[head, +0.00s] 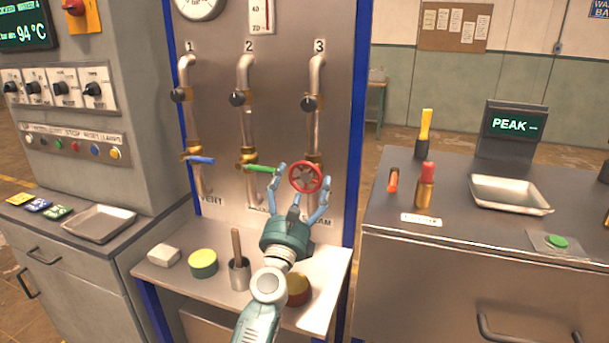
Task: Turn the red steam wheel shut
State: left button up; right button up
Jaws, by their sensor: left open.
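The red steam wheel (305,177) is a small spoked handwheel on the pipe under the number 3 on the grey panel. My left gripper (301,195) is open, with its fingers spread just below and around the wheel in the head view. Whether any finger touches the wheel, I cannot tell. The lower part of pipe 3 and part of the label below it are hidden behind the gripper. My right gripper is not in view.
A green lever (258,169) sits close left of the wheel, and a blue lever (201,160) further left. Below, the shelf holds a white block (164,255), a yellow-topped round tin (203,263) and a metal cup (239,275) with a stick. A counter (400,235) stands right.

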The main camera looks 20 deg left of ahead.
aim_at(304, 176)
pick_arm(q)
jog(key=x, duration=0.3)
jog(key=shift+w, duration=0.1)
jog(key=shift+w+a, duration=0.1)
jog(key=c, duration=1.1)
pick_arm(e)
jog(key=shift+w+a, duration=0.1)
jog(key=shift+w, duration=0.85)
pick_arm(q)
jog(key=shift+w+r+m+b, duration=0.1)
jog(key=shift+m+b, duration=0.25)
jog(key=shift+m, duration=0.25)
jog(key=shift+c, duration=0.5)
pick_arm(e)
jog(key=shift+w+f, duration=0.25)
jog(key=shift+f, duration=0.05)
